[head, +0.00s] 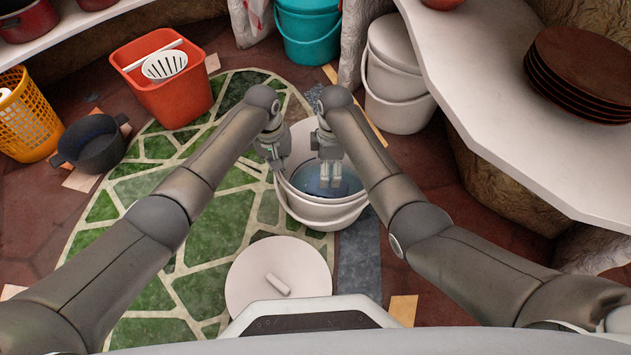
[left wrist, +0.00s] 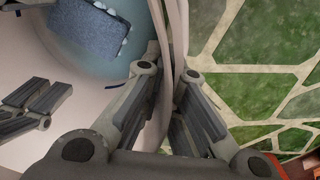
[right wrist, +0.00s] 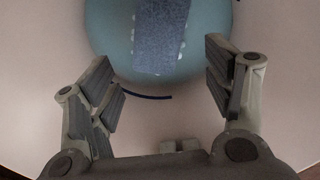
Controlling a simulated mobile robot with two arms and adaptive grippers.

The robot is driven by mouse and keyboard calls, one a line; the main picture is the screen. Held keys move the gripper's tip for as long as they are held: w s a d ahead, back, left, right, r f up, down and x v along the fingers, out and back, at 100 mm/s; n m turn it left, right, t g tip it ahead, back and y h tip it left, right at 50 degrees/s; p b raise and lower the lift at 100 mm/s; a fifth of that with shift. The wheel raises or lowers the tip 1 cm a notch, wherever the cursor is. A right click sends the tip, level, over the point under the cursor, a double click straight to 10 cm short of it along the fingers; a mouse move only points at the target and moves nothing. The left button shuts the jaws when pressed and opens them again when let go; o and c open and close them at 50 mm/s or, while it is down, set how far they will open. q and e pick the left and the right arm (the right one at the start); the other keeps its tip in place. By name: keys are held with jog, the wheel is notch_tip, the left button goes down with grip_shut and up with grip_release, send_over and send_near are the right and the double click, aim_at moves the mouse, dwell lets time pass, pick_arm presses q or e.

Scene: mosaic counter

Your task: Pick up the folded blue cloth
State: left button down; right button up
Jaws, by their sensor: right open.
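The folded blue cloth (right wrist: 160,35) lies in the pale blue water inside the white bucket (head: 325,215). It also shows in the left wrist view (left wrist: 88,27), with small white foam spots along its edges. In the head view I cannot clearly tell it from the water. My right gripper (head: 330,178) is open and empty, pointing down into the bucket. In the right wrist view its fingers (right wrist: 165,85) stand apart, with the cloth ahead between them. My left gripper (head: 275,160) is at the bucket's left side, its fingers (left wrist: 170,85) closed on either side of the bucket wall.
A round white lid (head: 300,270) lies on the floor in front of the bucket. A red bin (head: 165,90), dark pot (head: 90,145) and yellow basket (head: 25,120) stand at left. Another white bucket (head: 395,95) stands behind. A white counter (head: 500,110) with stacked plates (head: 585,75) is at right.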

jog(key=shift+o, duration=0.7)
jog(key=shift+m, duration=1)
jog(key=n+t+y, duration=0.2)
jog(key=n+y, duration=0.2)
jog(key=n, duration=3)
send_near(329, 187)
jog(key=shift+x, duration=4.65)
jog(key=shift+a+r, duration=0.1)
